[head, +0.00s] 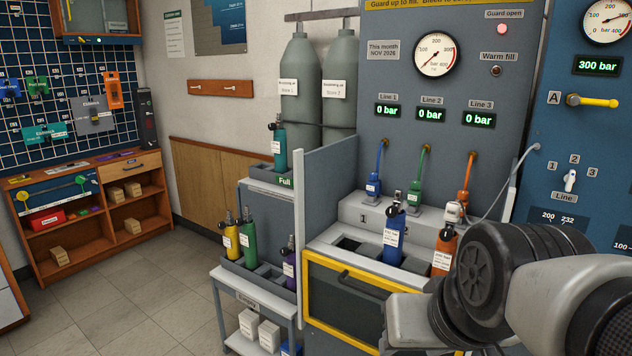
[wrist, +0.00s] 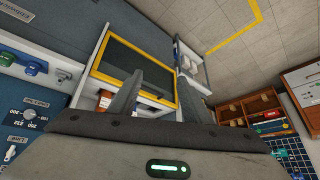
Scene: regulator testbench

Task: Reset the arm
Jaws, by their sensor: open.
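My gripper (wrist: 160,95) shows in the wrist view with its two grey fingers spread apart and nothing between them. In the head view my arm reaches in from the lower right, and the gripper's light grey body (head: 404,318) is in front of the test bench's lower right; its fingertips cannot be made out there. Beyond the fingers in the wrist view is the yellow-framed guard panel (wrist: 135,68) of the bench. A blue cylinder (head: 393,238) and an orange cylinder (head: 443,252) stand upright in the bench; my arm partly hides the orange one.
The yellow-framed guard (head: 345,310) is at the bench front. A side cart (head: 245,292) left of it holds yellow, green and purple cylinders. Wooden shelves (head: 92,215) stand at far left. Open tiled floor (head: 150,290) lies between.

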